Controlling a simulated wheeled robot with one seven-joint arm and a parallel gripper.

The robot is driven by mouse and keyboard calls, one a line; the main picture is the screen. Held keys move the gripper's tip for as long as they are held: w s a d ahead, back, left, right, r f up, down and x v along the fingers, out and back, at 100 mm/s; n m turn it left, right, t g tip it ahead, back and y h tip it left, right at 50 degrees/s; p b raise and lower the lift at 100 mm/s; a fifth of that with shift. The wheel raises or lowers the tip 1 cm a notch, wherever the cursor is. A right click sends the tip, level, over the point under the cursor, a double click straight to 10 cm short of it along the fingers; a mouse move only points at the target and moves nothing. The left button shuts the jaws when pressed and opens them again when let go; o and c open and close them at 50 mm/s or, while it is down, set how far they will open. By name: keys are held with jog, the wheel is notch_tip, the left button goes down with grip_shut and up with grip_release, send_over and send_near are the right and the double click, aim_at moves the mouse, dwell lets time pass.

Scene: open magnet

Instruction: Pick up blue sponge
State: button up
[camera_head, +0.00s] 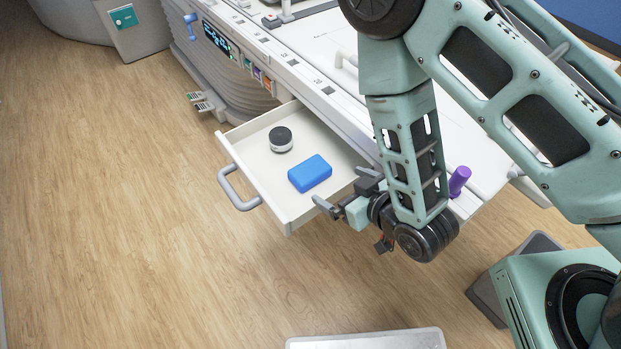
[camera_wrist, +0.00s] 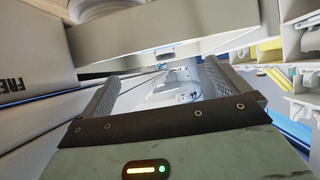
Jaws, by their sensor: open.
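The blue sponge (camera_head: 310,173) lies flat in the open white drawer (camera_head: 262,191), near the drawer's right side. My gripper (camera_head: 343,190) is just right of the sponge in the head view, by the drawer's right wall, and does not touch the sponge. Its two fingers are spread apart with nothing between them. In the wrist view the open gripper (camera_wrist: 160,78) shows both grey fingers, with a pale edge crossing above them. I cannot make out the sponge in the wrist view.
A round black-and-white jar (camera_head: 281,139) stands in the drawer behind the sponge. The drawer's grey handle (camera_head: 237,190) sticks out to the left. A purple cylinder (camera_head: 459,181) is on the white bed's edge, right of my wrist. The wooden floor (camera_head: 120,200) at left is clear.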

aim_at(312, 171)
jog(key=b+x, duration=0.2)
jog(key=b, duration=0.1)
jog(key=shift+w+a+f, duration=0.15)
jog(key=shift+f, duration=0.2)
jog(key=b+x, duration=0.2)
jog(key=b, duration=0.3)
jog(key=shift+w+a+f+b, duration=0.1)
jog(key=shift+w+a+b, duration=0.05)
jog(key=shift+b, duration=0.15)
jog(key=b+x, duration=0.2)
jog(key=shift+w+a, duration=0.15)
jog(key=shift+w, duration=0.1)
jog(key=shift+x, duration=2.9)
jog(key=c, duration=0.7)
